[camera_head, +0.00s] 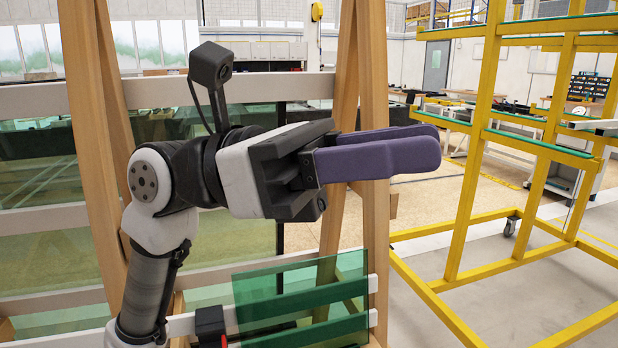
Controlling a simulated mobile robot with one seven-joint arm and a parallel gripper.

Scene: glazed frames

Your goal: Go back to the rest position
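My gripper (430,142) is in the head view, right of the picture's middle, at the end of my white and black arm. It is held up in the air and points to the right. Its two long purple fingers lie nearly one behind the other. The far finger shows above the near one, with a narrow gap between them. I see nothing held in it. The gap is partly hidden by the near finger.
A wooden rack (92,120) with white crossbars and large glass sheets stands behind my arm. A small green glass pane (300,288) stands below my gripper. A yellow metal rack (478,150) with green-edged shelves stands at right. Bare floor (500,290) shows beneath it.

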